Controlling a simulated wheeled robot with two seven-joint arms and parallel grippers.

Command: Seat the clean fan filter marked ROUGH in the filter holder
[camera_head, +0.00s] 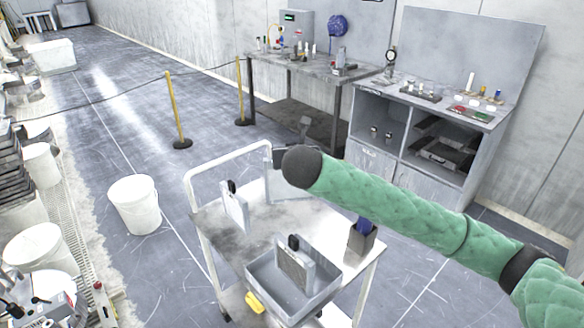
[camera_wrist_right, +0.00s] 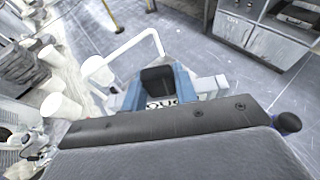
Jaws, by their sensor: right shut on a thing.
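My right gripper (camera_wrist_right: 158,88) is shut on the black grip (camera_wrist_right: 157,78) of a filter, between its two blue fingers. Part of a printed label (camera_wrist_right: 158,102) shows below the grip, too cut off to read in full. In the head view a pale panel (camera_head: 279,188), which looks like the held filter, shows over the cart, partly hidden by my right wrist. A second pale filter (camera_head: 235,212) with a black grip stands upright at the cart's left. A greyer filter (camera_head: 294,266) stands in a grey tray. I cannot make out the filter holder for sure. My left gripper is out of view.
The white cart (camera_head: 215,240) has a raised handle at its back. A grey box (camera_head: 360,243) with something blue in it stands at its right. A yellow object (camera_head: 255,302) lies by the tray (camera_head: 318,301). A white bucket (camera_head: 135,205) stands on the floor to the left.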

